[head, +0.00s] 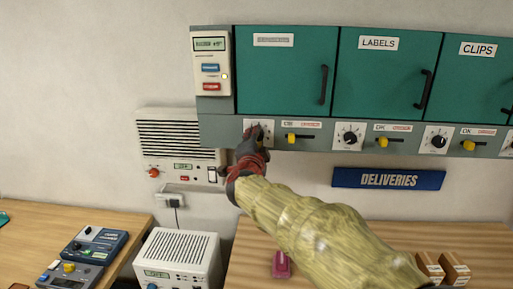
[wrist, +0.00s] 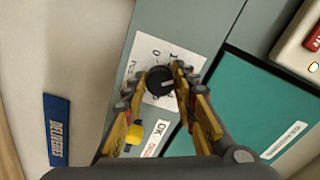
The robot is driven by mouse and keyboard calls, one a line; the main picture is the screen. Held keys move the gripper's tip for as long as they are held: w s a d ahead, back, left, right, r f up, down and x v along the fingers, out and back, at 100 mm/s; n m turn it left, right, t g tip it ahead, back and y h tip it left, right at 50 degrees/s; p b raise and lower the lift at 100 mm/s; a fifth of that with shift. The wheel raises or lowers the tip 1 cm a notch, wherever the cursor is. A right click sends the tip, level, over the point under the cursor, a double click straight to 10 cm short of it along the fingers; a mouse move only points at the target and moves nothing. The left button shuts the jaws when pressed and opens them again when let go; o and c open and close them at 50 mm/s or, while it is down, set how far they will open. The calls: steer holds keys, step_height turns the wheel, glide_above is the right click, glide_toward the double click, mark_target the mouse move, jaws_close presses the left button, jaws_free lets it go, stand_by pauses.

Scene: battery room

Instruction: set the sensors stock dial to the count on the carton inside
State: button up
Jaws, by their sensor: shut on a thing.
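The black stock dial (wrist: 160,80) sits on a white numbered plate (wrist: 148,54) below the leftmost green cabinet door. My gripper (wrist: 163,84) is shut on the dial, one finger on each side. In the head view my gripper (head: 257,135) reaches up to this plate and covers most of it. The leftmost door (head: 284,72) is shut, so no carton shows inside. Its label (head: 273,40) is too blurred to read; the doors beside it read LABELS and CLIPS. The number the dial points at cannot be told.
A yellow lever (head: 297,138) sits right of the dial, with more dials and levers along the strip. A blue DELIVERIES sign (head: 388,179) hangs below. A control box (head: 210,62) adjoins the cabinets at left. Benches (head: 345,240) with devices stand below.

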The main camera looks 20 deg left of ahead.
steer(key=m+b, duration=0.8)
steer(key=m, duration=0.4)
steer(key=m+b, duration=0.8)
steer(key=m, duration=0.3)
steer(key=shift+w+d+m, duration=0.1)
steer(key=shift+d+m, duration=0.1)
steer(key=shift+m, duration=0.2)
steer(key=o, duration=1.2)
steer(key=shift+r, duration=0.2)
steer(key=shift+c, duration=0.2)
